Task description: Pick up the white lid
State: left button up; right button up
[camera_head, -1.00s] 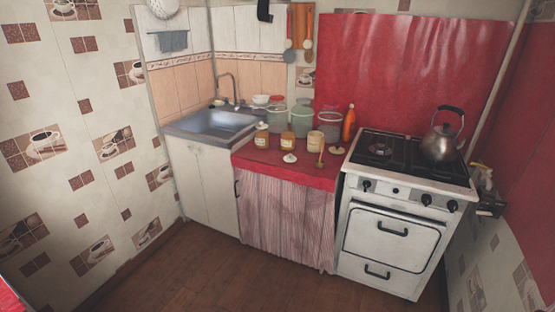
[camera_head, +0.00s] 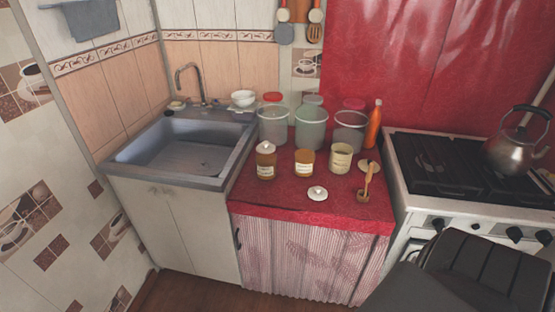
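A small round white lid (camera_head: 317,193) with a knob lies on the red oilcloth counter (camera_head: 290,205), near its front edge. A similar pale lid (camera_head: 266,147) sits on the amber jar (camera_head: 266,165) at the left of the jar row. Another flat, pale lid (camera_head: 368,166) lies to the right, partly behind a wooden utensil. Neither of my grippers shows in the head view. A dark part, likely of my own right arm, fills the lower right corner in front of the stove.
An amber jar (camera_head: 304,163) and a cream jar (camera_head: 340,158) stand behind the lid. Several clear containers (camera_head: 311,127) and an orange bottle (camera_head: 373,124) are farther back. A wooden utensil (camera_head: 367,185) stands right of the lid. The sink (camera_head: 185,150) is left, the stove with kettle (camera_head: 514,145) right.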

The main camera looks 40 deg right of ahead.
aim_at(317, 193)
jog(key=i, duration=1.15)
jog(key=z, duration=3.35)
jog(key=k, duration=0.9)
jog(key=u, duration=1.6)
